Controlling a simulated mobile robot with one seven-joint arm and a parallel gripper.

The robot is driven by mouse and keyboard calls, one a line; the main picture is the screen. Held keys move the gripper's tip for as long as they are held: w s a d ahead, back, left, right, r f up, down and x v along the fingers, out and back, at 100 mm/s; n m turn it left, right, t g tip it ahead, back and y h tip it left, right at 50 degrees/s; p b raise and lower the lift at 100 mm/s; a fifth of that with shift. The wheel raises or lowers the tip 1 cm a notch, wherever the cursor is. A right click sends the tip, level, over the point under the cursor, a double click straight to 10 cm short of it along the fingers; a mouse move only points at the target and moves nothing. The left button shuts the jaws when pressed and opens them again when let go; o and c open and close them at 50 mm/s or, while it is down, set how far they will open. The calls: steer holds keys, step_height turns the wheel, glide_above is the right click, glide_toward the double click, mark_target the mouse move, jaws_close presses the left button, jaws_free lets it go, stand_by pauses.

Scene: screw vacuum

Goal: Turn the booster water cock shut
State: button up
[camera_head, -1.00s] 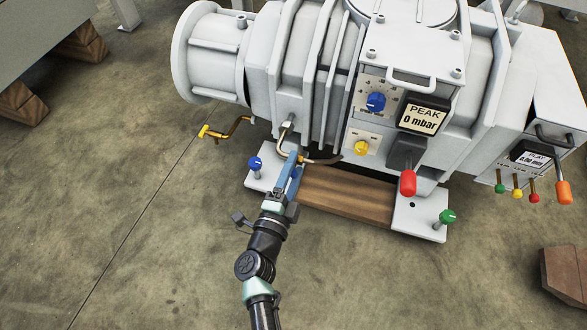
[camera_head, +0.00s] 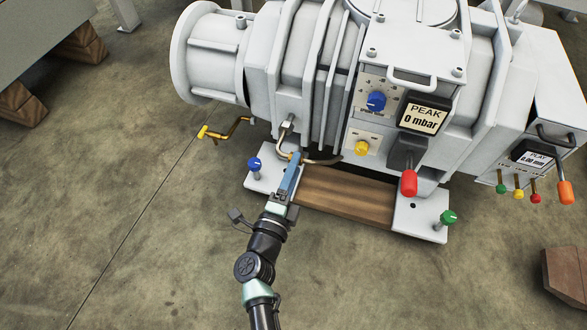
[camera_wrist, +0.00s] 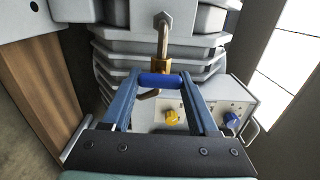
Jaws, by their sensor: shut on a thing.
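The booster water cock is a brass valve body (camera_wrist: 160,65) with a short blue handle (camera_wrist: 160,80), on a bent metal pipe (camera_head: 287,132) coming out of the pump's lower front. In the wrist view the handle lies crosswise to the pipe and spans between my two blue fingers. My gripper (camera_head: 297,158) is shut on this handle, with the fingertips at its two ends; it also shows in the wrist view (camera_wrist: 160,84). In the head view the fingers hide the handle.
The grey pump (camera_head: 320,70) fills the space behind. A yellow-ended lever (camera_head: 228,130) is to the left, a blue knob (camera_head: 254,164) stands close left of my fingers. A yellow knob (camera_head: 361,148) and red handle (camera_head: 409,183) are to the right. The floor in front is clear.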

steer(key=o, duration=1.4)
steer(key=shift+s, duration=0.1)
steer(key=p+v, duration=0.5)
steer(key=v, duration=0.8)
steer(key=shift+p, duration=0.35)
